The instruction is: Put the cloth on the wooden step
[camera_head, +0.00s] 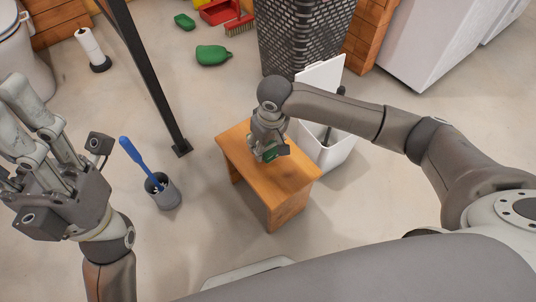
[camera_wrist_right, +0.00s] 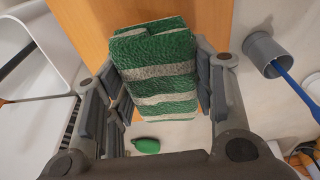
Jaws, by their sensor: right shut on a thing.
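The cloth is green with pale grey stripes and folded into a thick pad. In the right wrist view the cloth (camera_wrist_right: 160,75) sits between the two fingers of my right gripper (camera_wrist_right: 155,95), which is shut on it. In the head view the right gripper (camera_head: 268,150) is over the top of the wooden step (camera_head: 290,176), and only a bit of green cloth shows. The step's orange-brown board also shows in the right wrist view (camera_wrist_right: 90,20). I cannot tell whether the cloth touches the board. My left gripper (camera_head: 25,125) is at the left, open and empty, away from the step.
A grey brush holder (camera_head: 166,196) with a blue-handled brush stands left of the step. A white open-lidded bin (camera_head: 325,150) stands close behind its right side. A dark post (camera_head: 150,80) and a perforated dark basket (camera_head: 300,35) are behind. Floor in front is clear.

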